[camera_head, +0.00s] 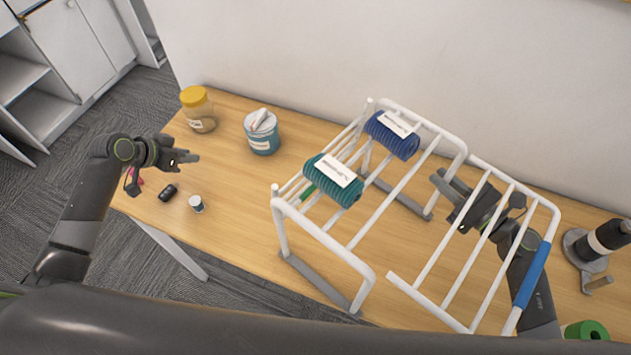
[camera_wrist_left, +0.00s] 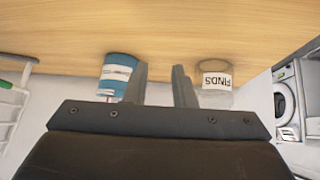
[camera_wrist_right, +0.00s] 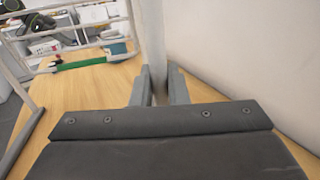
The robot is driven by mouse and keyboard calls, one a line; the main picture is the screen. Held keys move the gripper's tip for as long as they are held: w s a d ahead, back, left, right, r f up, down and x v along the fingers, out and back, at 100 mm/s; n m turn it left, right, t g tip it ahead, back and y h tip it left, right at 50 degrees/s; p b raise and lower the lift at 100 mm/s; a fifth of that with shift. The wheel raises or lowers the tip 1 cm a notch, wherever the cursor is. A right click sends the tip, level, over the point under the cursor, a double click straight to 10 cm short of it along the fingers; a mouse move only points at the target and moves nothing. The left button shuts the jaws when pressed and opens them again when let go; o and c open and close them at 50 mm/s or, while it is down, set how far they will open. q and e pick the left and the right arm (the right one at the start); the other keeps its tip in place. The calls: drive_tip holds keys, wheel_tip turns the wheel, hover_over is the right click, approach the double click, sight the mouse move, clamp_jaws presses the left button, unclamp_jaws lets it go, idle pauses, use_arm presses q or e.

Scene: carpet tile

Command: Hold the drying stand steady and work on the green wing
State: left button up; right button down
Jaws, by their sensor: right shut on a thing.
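The white drying stand (camera_head: 363,261) stands on the table with its blue-sleeved wing (camera_head: 532,275) spread out to the right. The green wing shows as a green sleeve (camera_head: 308,193) low on the stand's left side, partly hidden by rails and a roll; it also shows as a green bar in the right wrist view (camera_wrist_right: 92,61). My right gripper (camera_head: 441,185) is shut on a white upright of the stand (camera_wrist_right: 152,35), at the stand's right side. My left gripper (camera_head: 192,157) is open and empty above the table's left end, apart from the stand; its spread fingers show in the left wrist view (camera_wrist_left: 160,82).
A teal roll (camera_head: 346,190) and a blue roll (camera_head: 388,140) lie on the stand. A yellow-lidded jar (camera_head: 198,112), a blue tub (camera_head: 262,138), a small dark item (camera_head: 168,192) and a small white-topped pot (camera_head: 197,204) are near my left gripper. A dark bottle (camera_head: 606,238) stands far right.

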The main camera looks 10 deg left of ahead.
use_arm(q)
drive_tip(key=s+d+n+h, duration=0.1)
drive_tip(key=d+h, duration=0.1)
drive_tip(key=d, duration=0.2)
drive_tip(key=s+d+n+g+h, duration=0.1)
drive_tip(key=d+h, duration=0.1)
drive_tip(key=d, duration=0.2)
drive_tip(key=s+d+g+h, duration=0.1)
drive_tip(key=d+h, duration=0.1)
drive_tip(key=d, duration=0.3)
drive_tip(key=shift+s+d+f+n, duration=0.1)
drive_tip(key=shift+s+f+n, duration=0.2)
drive_tip(key=shift+s+n, duration=0.1)
drive_tip(key=s+d+r+n+g+h, duration=0.25)
drive_tip(key=d+h, duration=0.25)
drive_tip(key=d, duration=0.3)
drive_tip(key=shift+m+t, duration=0.35)
drive_tip(key=x, duration=0.8)
drive_tip(key=r+x, duration=0.1)
drive_tip(key=x, duration=0.3)
drive_tip(key=shift+s+d, duration=0.15)
drive_tip(key=shift+s, duration=0.25)
clamp_jaws()
